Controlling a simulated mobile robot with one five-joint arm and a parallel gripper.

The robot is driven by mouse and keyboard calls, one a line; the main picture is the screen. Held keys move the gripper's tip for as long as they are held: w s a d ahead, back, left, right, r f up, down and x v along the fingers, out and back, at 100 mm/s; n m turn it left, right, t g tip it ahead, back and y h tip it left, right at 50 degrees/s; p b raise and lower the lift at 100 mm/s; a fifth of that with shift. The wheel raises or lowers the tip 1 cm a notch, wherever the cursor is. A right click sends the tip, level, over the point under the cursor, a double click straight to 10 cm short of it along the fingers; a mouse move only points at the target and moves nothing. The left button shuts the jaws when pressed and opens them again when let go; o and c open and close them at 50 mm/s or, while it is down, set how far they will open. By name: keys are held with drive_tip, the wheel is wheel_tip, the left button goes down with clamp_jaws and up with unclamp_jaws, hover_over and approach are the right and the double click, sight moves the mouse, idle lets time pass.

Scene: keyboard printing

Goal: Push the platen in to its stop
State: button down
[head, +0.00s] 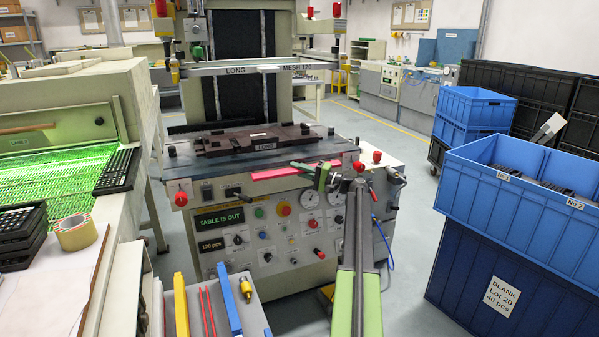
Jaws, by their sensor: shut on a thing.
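The platen (212,173) is the flat grey table on the front of the printing machine. It carries a dark jig (262,137) labelled LONG. A pink-red bar (280,172) runs along the platen's front edge. My gripper (322,174), with green jaws at the end of my arm, is at the right part of this bar and shut on it. The jaws are small here, and the exact contact is partly hidden by the arm. The panel display (219,219) reads TABLE IS OUT.
A screen frame (265,66) marked LONG and MESH 120 hangs above and behind the jig. A conveyor dryer (60,85) with a green-lit belt stands at left. Blue crates (520,190) stand at right. Grey floor lies open between machine and crates.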

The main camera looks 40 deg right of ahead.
drive_tip(key=shift+w+d+f, duration=0.1)
drive_tip(key=shift+w+d, duration=0.1)
drive_tip(key=shift+w, duration=0.1)
drive_tip(key=shift+w+a, duration=0.1)
drive_tip(key=c, duration=1.4)
unclamp_jaws()
drive_tip(key=b+v, duration=0.2)
drive_tip(key=v, duration=1.5)
drive_tip(key=shift+d, duration=0.25)
